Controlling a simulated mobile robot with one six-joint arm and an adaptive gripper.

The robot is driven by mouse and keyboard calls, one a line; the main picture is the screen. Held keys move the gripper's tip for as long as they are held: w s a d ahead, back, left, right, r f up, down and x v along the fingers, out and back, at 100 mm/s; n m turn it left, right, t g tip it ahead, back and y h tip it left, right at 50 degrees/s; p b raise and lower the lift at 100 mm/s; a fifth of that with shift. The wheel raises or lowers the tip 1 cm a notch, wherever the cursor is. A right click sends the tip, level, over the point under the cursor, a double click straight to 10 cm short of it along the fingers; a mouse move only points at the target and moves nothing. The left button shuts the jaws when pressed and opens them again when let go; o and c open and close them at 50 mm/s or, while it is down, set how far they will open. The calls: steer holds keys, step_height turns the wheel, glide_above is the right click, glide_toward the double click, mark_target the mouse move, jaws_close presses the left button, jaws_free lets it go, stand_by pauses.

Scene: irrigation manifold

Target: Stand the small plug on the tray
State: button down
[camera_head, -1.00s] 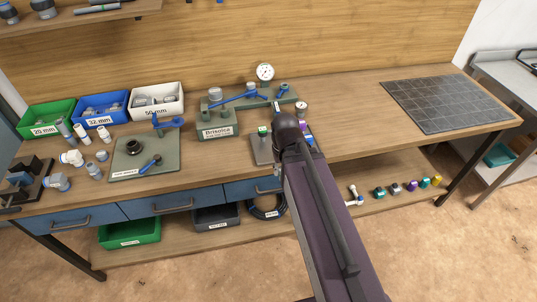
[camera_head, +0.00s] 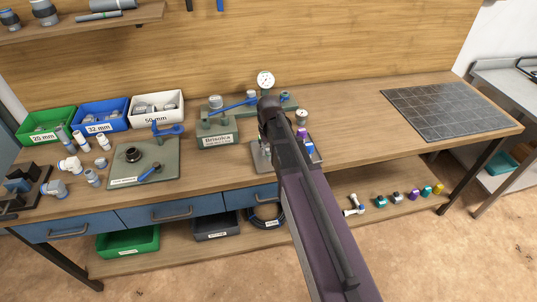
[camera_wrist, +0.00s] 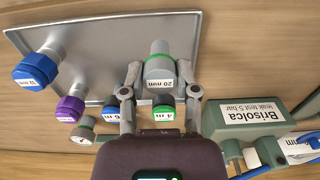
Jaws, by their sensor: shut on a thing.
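The small plug (camera_wrist: 159,72), grey with a 20 mm label and a green ring, is between the two fingers of my gripper (camera_wrist: 158,88) in the wrist view. The fingers are shut on it. The grey tray (camera_wrist: 105,40) lies behind it, and the plug overlaps the tray's area near one end; whether its base touches the tray I cannot tell.
A blue-ringed plug (camera_wrist: 36,70) and a purple-ringed plug (camera_wrist: 72,105) are at the tray's other end. The Brisolca leak test block (camera_wrist: 255,108) is close to the right of my gripper. A dark grid mat (camera_head: 445,106) lies on the bench's clear right side.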

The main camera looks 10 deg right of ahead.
steer(key=shift+w, duration=0.2)
steer(key=shift+w, duration=0.6)
step_height(320, 180, down, 4)
steer(key=b, duration=0.3)
steer(key=shift+r+b, duration=0.15)
steer(key=shift+b, duration=0.2)
steer(key=shift+c, duration=1.8)
jaws_free()
steer(key=shift+r, duration=0.1)
step_height(320, 180, up, 12)
steer(key=p, duration=1.2)
